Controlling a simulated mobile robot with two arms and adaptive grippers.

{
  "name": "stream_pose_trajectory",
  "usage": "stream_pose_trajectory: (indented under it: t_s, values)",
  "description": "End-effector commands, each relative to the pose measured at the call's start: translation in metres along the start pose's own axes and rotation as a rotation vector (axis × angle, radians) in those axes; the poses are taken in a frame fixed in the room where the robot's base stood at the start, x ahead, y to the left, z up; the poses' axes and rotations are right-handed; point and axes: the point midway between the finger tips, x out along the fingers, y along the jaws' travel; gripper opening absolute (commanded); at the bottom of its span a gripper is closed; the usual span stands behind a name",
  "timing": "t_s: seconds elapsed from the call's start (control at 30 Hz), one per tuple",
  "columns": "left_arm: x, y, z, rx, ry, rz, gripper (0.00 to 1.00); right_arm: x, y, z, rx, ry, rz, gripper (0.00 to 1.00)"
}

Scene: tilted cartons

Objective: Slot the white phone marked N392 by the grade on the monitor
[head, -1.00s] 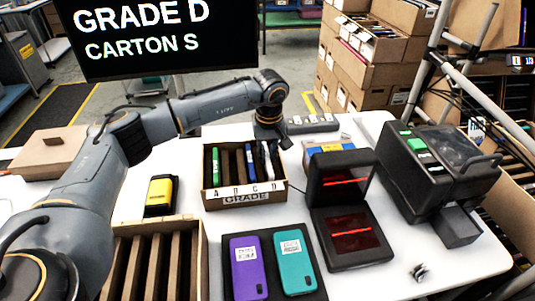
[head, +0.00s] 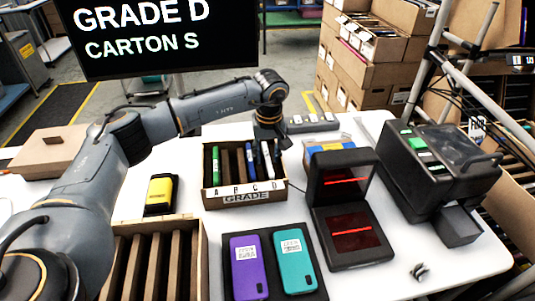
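The monitor (head: 145,62) at the upper left reads GRADE D, CARTON S. The cardboard grade carton (head: 209,187) stands mid-table with slots lettered A to D along its front. A green phone (head: 215,163) is at its left end and a blue phone (head: 249,160) right of the middle. A white phone edge (head: 266,156) shows at the right end, near D; its N392 mark cannot be read. My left gripper (head: 271,139) points down over that right end, close to the white edge. Its fingers are too small and dark to tell whether they grip. My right gripper is not in view.
A purple phone (head: 248,270) and a teal phone (head: 294,262) lie in a dark tray in front. A scanner (head: 352,228) with red lines and a dark machine (head: 437,165) stand to the right. A slotted wooden box (head: 203,255) and a yellow device (head: 161,190) are left.

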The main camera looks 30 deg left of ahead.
Motion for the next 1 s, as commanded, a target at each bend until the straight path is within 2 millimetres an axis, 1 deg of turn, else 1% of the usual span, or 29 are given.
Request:
stream_pose_trajectory:
  t_s: [0.07, 0.17, 0.27, 0.5, 0.6, 0.7, 0.83, 1.0]
  values:
    - [-0.001, 0.000, 0.000, 0.000, 0.000, 0.001, 0.40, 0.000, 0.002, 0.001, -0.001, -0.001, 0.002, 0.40]
    - [-0.010, 0.001, 0.000, 0.000, 0.001, 0.003, 0.40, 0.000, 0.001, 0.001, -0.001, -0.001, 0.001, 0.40]
    - [-0.026, 0.001, -0.001, -0.001, 0.002, 0.004, 0.40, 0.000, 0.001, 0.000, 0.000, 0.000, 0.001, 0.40]
    - [-0.078, 0.001, -0.001, 0.000, 0.003, 0.004, 0.40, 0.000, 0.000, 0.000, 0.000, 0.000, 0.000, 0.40]
    - [-0.096, 0.000, -0.001, 0.000, 0.003, 0.003, 0.40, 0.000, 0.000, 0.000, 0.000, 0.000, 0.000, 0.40]
    - [-0.109, 0.000, -0.001, -0.001, 0.002, 0.002, 0.40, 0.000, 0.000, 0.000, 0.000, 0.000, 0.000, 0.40]
    - [-0.118, 0.000, 0.000, 0.000, 0.000, 0.001, 0.40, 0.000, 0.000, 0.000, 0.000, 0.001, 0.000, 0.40]
    - [-0.120, 0.000, 0.000, 0.000, 0.000, 0.000, 0.40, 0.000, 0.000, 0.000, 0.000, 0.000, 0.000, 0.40]
